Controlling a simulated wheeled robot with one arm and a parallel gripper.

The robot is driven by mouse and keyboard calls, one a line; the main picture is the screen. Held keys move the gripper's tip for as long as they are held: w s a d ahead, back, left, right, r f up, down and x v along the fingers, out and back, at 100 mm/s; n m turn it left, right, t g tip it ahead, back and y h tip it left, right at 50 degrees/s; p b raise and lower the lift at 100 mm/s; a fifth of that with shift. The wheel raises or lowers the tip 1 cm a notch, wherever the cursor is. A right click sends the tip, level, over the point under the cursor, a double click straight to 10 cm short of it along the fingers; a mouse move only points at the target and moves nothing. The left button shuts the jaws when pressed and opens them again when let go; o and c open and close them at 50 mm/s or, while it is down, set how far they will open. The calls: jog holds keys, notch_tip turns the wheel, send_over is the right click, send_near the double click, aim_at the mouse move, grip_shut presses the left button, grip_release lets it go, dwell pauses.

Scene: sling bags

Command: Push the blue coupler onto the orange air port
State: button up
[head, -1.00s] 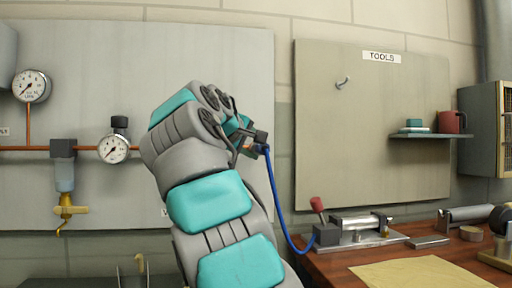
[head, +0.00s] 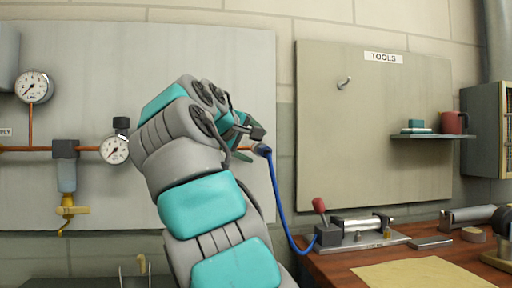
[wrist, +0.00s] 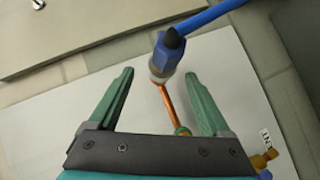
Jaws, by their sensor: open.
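The blue coupler (wrist: 164,58) is at the end of a blue hose and shows just beyond my fingertips in the wrist view. Its metal end meets the tip of the orange air port (wrist: 170,102), and the two look in line; how far it is seated I cannot tell. In the head view the coupler (head: 262,150) is just right of the orange port (head: 244,148). My gripper (wrist: 159,74) is open, with one green finger to each side of the pipe and nothing gripped. In the head view my gripper (head: 248,131) is partly hidden by my arm.
The blue hose (head: 277,205) hangs down to a fixture (head: 350,232) on the wooden bench at right. A panel with gauges (head: 115,149) and orange pipes is at left. A tool board (head: 370,140) with a hook and small shelf is at right.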

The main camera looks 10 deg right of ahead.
jog(key=shift+v, duration=2.7)
